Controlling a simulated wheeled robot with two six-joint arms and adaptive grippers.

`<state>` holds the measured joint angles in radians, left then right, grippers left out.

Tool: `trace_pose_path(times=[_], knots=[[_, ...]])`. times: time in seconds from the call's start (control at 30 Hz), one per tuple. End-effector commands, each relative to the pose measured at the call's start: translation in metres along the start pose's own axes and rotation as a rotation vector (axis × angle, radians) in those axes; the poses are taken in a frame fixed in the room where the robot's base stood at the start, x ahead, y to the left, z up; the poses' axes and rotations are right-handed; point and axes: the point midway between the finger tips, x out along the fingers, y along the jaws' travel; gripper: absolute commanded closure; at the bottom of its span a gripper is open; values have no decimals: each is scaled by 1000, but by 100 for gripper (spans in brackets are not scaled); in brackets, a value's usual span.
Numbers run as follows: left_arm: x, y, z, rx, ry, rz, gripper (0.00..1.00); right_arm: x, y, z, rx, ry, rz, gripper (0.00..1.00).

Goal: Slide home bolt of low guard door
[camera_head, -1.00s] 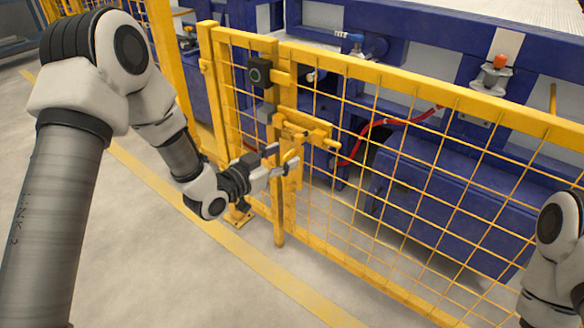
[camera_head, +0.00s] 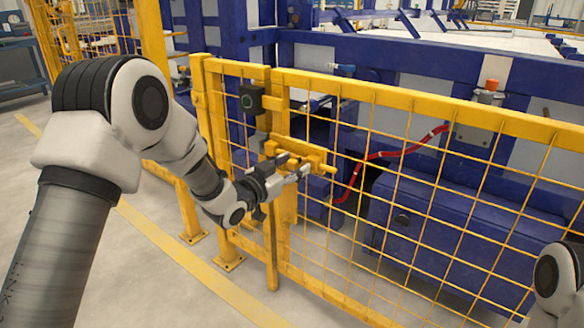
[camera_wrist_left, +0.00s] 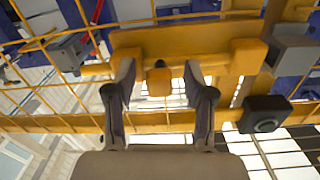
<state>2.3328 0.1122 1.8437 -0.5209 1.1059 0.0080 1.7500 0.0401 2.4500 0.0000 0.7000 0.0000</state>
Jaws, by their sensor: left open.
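The low guard door (camera_head: 400,175) is a yellow frame with wire mesh. Its yellow bolt (camera_head: 331,168) lies level in a yellow housing (camera_head: 308,150) near the door's post. My left gripper (camera_head: 294,167) is open at the bolt, in front of the housing. In the left wrist view the gripper's fingers (camera_wrist_left: 160,85) stand on either side of the bolt's short yellow handle (camera_wrist_left: 160,87), with gaps showing at both sides. The housing (camera_wrist_left: 190,42) lies just beyond the fingertips. My right gripper is outside the view; only part of that arm shows at the right edge.
A black box with a green ring (camera_head: 251,98) sits on the post left of the bolt; it also shows in the left wrist view (camera_wrist_left: 265,114). Blue machinery (camera_head: 430,215) and a red hose (camera_head: 385,155) are behind the mesh. The floor in front is clear.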

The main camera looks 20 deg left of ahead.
Motion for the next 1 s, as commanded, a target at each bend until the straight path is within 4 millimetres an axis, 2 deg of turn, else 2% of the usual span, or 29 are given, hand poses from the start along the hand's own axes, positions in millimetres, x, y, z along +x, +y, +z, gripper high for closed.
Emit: trace_pose_path(times=[0.03, 0.1, 0.17, 0.37, 0.47, 0.6, 0.7, 1.0], knots=[[0, 0, 0, 0, 0, 0, 57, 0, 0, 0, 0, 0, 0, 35], [0, 0, 0, 0, 0, 0, 82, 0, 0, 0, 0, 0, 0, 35], [0, 0, 0, 0, 0, 0, 100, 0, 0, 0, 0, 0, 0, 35], [0, -2, 0, 0, 0, 0, 100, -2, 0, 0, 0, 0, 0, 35], [-1, -16, -1, -3, 0, -3, 100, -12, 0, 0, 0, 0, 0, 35], [-2, -44, 2, -2, 1, -4, 100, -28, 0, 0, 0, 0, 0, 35], [-2, -57, 6, -1, 1, -2, 100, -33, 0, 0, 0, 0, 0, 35], [-2, -61, 9, -1, 1, -4, 100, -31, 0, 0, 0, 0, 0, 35]])
